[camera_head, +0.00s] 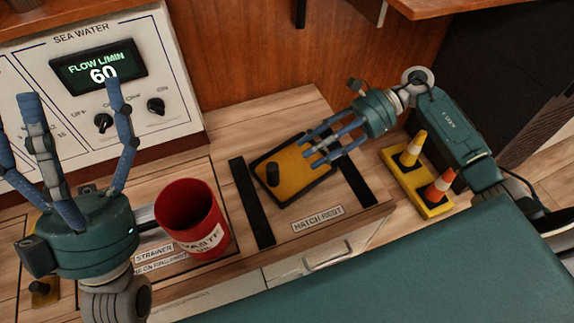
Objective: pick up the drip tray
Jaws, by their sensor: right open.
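I cannot make out a thing that is surely the drip tray. A yellow plate (290,176) with a black rim and a black knob lies between two black strips on the counter, behind the label "HATCH REST". My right gripper (312,152) is open and empty, its blue fingers over the plate's far right part. I cannot tell whether they touch it. My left gripper (72,115) is at the left, its blue fingers spread upward, open and empty, in front of the sea water panel.
A red bucket (186,207) with a waste label stands right of my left gripper. A yellow base (430,203) with two small cones stands right of the plate. The sea water panel (150,80) is behind. A green surface (420,270) fills the front right.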

